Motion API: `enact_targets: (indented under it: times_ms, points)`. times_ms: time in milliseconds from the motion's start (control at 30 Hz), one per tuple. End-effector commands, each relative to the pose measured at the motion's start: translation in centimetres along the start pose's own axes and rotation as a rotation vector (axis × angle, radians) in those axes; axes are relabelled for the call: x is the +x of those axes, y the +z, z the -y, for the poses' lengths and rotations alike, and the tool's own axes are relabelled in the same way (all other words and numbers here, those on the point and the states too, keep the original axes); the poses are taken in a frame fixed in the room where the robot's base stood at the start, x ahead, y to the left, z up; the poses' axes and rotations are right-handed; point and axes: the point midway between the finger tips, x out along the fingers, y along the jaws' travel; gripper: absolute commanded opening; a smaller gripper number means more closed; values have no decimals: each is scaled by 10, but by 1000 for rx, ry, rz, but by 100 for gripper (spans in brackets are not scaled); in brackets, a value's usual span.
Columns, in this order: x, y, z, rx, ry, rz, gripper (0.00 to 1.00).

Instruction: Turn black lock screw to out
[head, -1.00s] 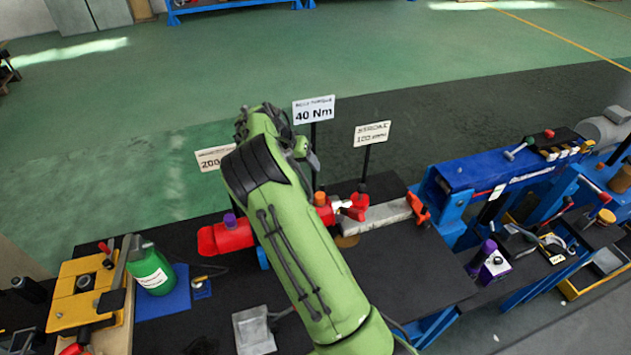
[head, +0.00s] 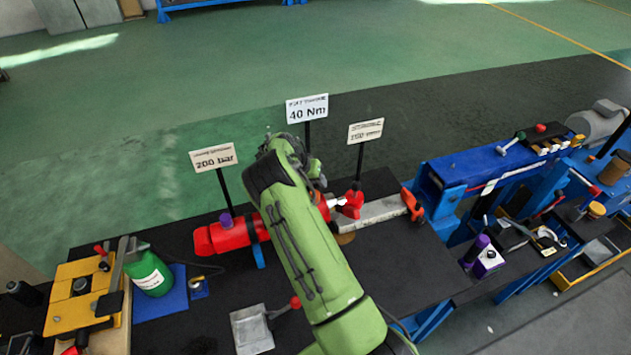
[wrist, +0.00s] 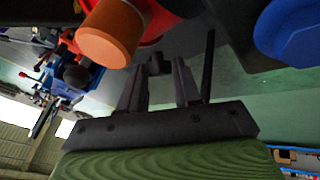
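In the wrist view, my gripper (wrist: 160,72) has its two dark fingers apart. A small black knob (wrist: 157,62), which looks like the black lock screw, shows between the fingertips. I cannot tell whether the fingers touch it. An orange cap (wrist: 110,36) on a red body is close at the upper left, and a blue round part (wrist: 288,30) is at the upper right. In the head view, my green arm reaches over the red cylinder (head: 220,237) and hides the gripper and the screw.
Signs on thin posts stand behind the cylinder: 200 bar (head: 213,157), 40 Nm (head: 307,108) and another (head: 365,131). A green bottle (head: 150,272) stands at left on a blue mat. A blue crane beam (head: 490,158) is at right.

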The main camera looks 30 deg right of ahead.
Motion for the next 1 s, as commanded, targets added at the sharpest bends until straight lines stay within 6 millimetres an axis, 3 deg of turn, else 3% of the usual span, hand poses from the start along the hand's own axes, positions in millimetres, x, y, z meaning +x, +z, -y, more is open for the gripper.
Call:
enact_targets:
  times_ms: [33, 200, 567, 1000]
  points:
    - [0, 0, 0, 0, 0, 0, 25]
    - [0, 0, 0, 0, 0, 0, 0]
    - [0, 0, 0, -36, -41, 0, 0]
    - [2, -1, -5, -268, -288, -3, 0]
